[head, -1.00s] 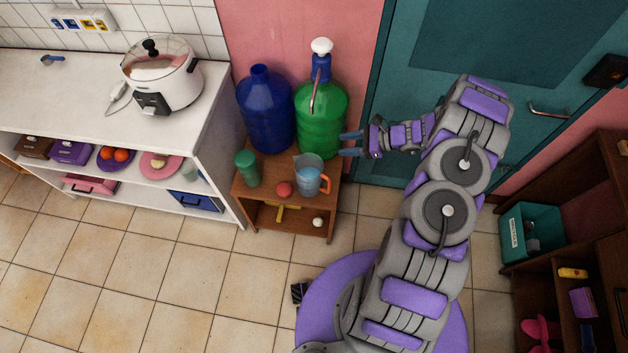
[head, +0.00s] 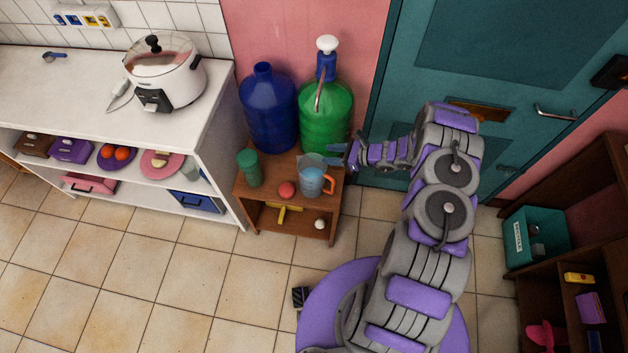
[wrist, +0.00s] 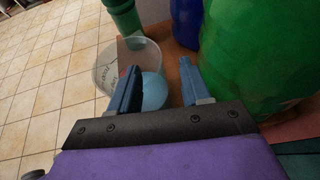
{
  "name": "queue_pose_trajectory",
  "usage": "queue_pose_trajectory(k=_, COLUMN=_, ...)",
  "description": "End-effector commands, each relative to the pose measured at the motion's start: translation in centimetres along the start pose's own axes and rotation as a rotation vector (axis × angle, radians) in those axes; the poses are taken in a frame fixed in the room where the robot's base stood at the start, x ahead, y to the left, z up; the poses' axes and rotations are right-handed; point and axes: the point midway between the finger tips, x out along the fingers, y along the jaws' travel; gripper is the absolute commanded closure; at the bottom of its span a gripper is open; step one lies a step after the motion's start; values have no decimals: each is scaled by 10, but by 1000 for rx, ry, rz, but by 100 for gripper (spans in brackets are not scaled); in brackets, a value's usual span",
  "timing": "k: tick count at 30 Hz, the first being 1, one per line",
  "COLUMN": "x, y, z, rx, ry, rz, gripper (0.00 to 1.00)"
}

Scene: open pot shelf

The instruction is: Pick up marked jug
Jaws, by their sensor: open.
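The marked jug (head: 311,181) is clear with bluish contents, dark markings and an orange handle on its right. It stands upright on top of the small brown stand. My gripper (head: 338,155) is open and empty at the jug's upper right, by its rim. In the wrist view the jug (wrist: 104,72) is ahead and left of centre. My left finger overlaps it, and its blue contents show between the fingers of my gripper (wrist: 160,68). The handle cannot be made out there. I cannot tell whether the fingers touch the jug.
A green bottle (head: 326,120) and a blue bottle (head: 268,115) stand behind the jug, the green one close to my gripper. A green cup (head: 249,168) and a red ball (head: 286,190) share the brown stand (head: 256,197). Open tiled floor lies in front.

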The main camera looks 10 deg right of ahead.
Motion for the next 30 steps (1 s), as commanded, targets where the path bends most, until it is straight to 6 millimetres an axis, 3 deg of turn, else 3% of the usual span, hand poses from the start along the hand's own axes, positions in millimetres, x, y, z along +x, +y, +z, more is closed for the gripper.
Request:
queue_pose_trajectory(k=8, x=18, y=1, z=0, rx=-1, ry=-1, rz=0, gripper=52)
queue_pose_trajectory(k=18, x=60, y=6, z=-2, rx=-1, ry=-1, rz=0, gripper=52)
queue_pose_trajectory(k=28, x=65, y=5, z=-1, rx=0, ry=-2, rz=-2, gripper=52)
queue_pose_trajectory(k=30, x=65, y=5, z=-1, rx=0, ry=-2, rz=-2, gripper=58)
